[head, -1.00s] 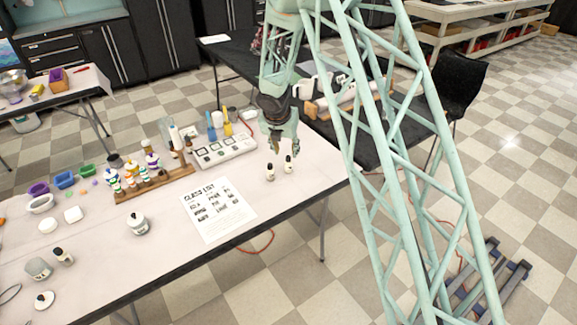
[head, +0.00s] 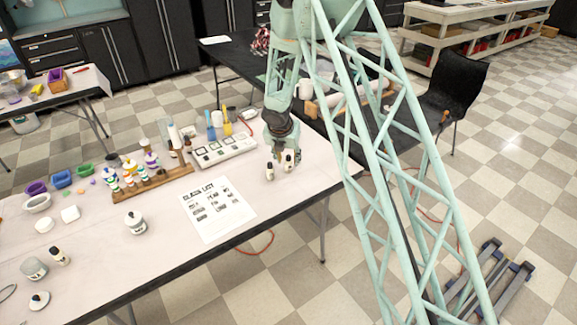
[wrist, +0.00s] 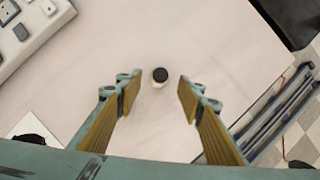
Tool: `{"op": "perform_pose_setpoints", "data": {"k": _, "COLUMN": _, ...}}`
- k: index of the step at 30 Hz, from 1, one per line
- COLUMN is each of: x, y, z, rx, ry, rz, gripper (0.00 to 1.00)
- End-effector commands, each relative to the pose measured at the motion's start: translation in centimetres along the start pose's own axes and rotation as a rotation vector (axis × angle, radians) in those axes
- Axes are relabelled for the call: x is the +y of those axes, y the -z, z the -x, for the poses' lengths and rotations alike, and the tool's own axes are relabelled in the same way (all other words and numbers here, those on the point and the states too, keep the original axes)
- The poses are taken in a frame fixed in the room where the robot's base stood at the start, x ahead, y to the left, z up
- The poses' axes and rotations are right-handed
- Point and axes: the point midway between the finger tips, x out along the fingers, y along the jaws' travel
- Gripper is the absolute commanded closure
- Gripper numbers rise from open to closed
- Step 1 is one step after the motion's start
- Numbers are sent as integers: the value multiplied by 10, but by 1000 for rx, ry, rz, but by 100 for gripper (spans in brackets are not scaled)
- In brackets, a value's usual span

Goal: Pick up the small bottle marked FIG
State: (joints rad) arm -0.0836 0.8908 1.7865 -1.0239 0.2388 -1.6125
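My gripper (head: 282,157) points down. In the wrist view my gripper (wrist: 158,97) is open, with one black-capped bottle (wrist: 160,75) seen from above in line with the gap between the fingers, apart from both. The other bottle is not clearly visible there.
A printed class list sheet (head: 218,208) lies left of the bottles. A white tray with dark squares (head: 222,150) and a wooden rack of small bottles (head: 152,185) are farther left. The table's right edge is close.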

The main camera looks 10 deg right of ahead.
Motion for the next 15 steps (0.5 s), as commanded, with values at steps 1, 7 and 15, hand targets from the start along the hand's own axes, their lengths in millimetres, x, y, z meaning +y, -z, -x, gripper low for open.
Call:
{"op": "perform_pose_setpoints", "data": {"k": 1, "x": 0, "y": 0, "z": 0, "rx": 0, "ry": 0, "rz": 0, "gripper": 65}}
{"op": "perform_pose_setpoints", "data": {"k": 7, "x": 0, "y": 0, "z": 0, "rx": 0, "ry": 0, "rz": 0, "gripper": 65}}
{"op": "perform_pose_setpoints", "data": {"k": 15, "x": 0, "y": 2, "z": -13, "rx": 1, "ry": 1, "rz": 0, "gripper": 65}}
